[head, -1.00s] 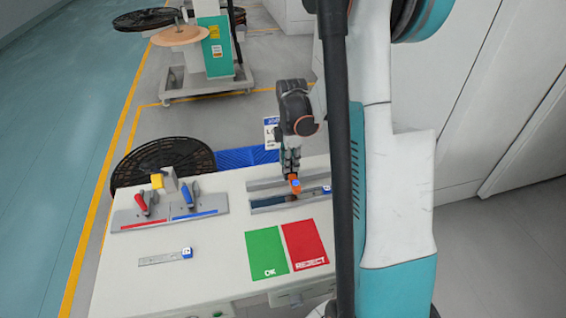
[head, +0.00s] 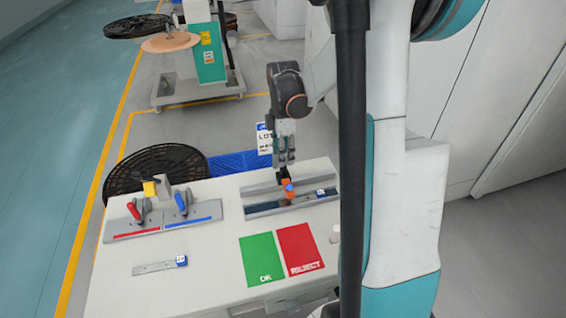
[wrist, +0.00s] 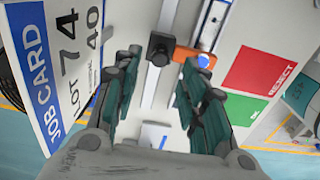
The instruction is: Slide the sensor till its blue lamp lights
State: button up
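The sensor is an orange block (head: 288,189) with a black part on the slotted metal rail (head: 262,208) at the table's back right. A bright blue spot, its lamp, shows on the orange block in both views. In the wrist view the black part (wrist: 160,48) lies ahead between the fingertips, with the orange body (wrist: 184,56) to its right. My gripper (head: 284,163) is just above the sensor.
A fixture with red and blue handles (head: 162,228) stands at left. A small metal strip (head: 155,268) lies in front of it. Green OK (head: 262,262) and red REJECT (head: 300,248) mats lie in front of the rail. A job card (wrist: 68,60) stands close to my gripper.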

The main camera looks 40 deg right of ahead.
notch_tip(320, 180, up, 6)
dwell(0.7)
